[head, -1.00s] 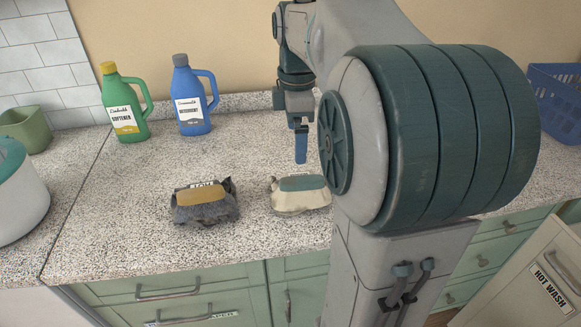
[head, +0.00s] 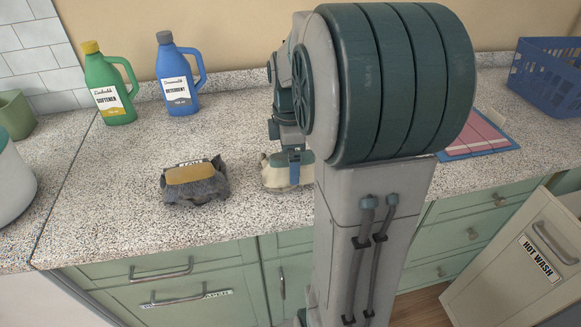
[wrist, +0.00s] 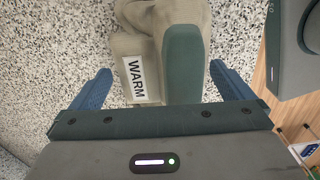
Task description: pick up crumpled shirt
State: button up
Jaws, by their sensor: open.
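Two crumpled cloth bundles lie on the speckled counter; I cannot tell which one the task calls the shirt. The cream one with a teal patch (head: 277,173) is partly hidden behind my gripper and arm in the head view. In the wrist view this cream bundle (wrist: 150,48) shows its teal patch and a "WARM" label, and lies between and ahead of my fingers. My gripper (wrist: 160,72) is open, with a blue finger on each side of the bundle and visible gaps. The dark grey bundle with a mustard patch (head: 195,184) lies to the left.
A green softener jug (head: 109,88) and a blue detergent jug (head: 178,82) stand at the back left. A pink and blue folded item (head: 475,140) and a blue basket (head: 548,75) are on the right. The counter's front edge is close to both bundles.

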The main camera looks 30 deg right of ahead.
jog(key=shift+f, duration=0.25)
jog(key=c, duration=1.4)
jog(key=shift+o, duration=0.2)
jog(key=shift+r, duration=0.15)
